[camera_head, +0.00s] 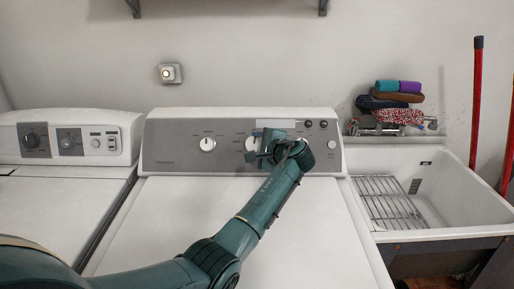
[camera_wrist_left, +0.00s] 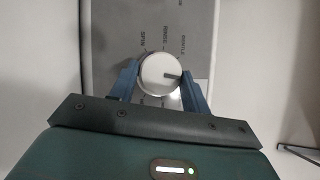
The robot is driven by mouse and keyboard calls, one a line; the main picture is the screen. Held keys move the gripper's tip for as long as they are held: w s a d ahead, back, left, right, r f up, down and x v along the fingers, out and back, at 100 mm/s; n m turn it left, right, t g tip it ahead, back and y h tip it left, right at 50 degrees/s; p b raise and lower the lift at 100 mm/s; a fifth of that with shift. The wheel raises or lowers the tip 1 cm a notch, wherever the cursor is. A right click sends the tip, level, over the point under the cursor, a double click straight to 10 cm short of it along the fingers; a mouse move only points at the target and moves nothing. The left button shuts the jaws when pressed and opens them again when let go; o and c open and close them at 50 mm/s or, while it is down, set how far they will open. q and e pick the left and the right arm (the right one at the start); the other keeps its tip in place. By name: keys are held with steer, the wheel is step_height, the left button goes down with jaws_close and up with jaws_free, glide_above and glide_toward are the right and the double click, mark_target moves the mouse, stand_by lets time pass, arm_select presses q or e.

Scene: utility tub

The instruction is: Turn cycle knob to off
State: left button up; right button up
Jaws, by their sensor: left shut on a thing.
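A round white knob (camera_wrist_left: 160,75) sits on the grey control panel (camera_wrist_left: 110,45) in the left wrist view. My left gripper (camera_wrist_left: 160,88) is shut on this knob, with a blue finger on each side. In the head view my left gripper (camera_head: 262,150) is at the middle-right of the washer panel (camera_head: 175,135) and partly covers the knob (camera_head: 251,143). My right gripper is not in view.
Another large knob (camera_head: 208,144) is left of my gripper, and a small one (camera_head: 332,144) is to the right. A second machine (camera_head: 95,120) stands at the left. A utility tub (camera_head: 450,190) with a wire rack (camera_head: 385,200) is at the right, below folded cloths (camera_head: 398,92).

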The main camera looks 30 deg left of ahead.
arm_select(q)
steer(key=shift+n+g, duration=0.4)
steer(key=shift+n, duration=0.3)
steer(key=shift+n+h, duration=0.3)
steer(key=o, duration=1)
steer(key=shift+r, duration=0.1)
steer(key=b+v, duration=0.1)
steer(key=v, duration=1.2)
steer(key=shift+w, duration=0.1)
steer(key=shift+d, duration=0.1)
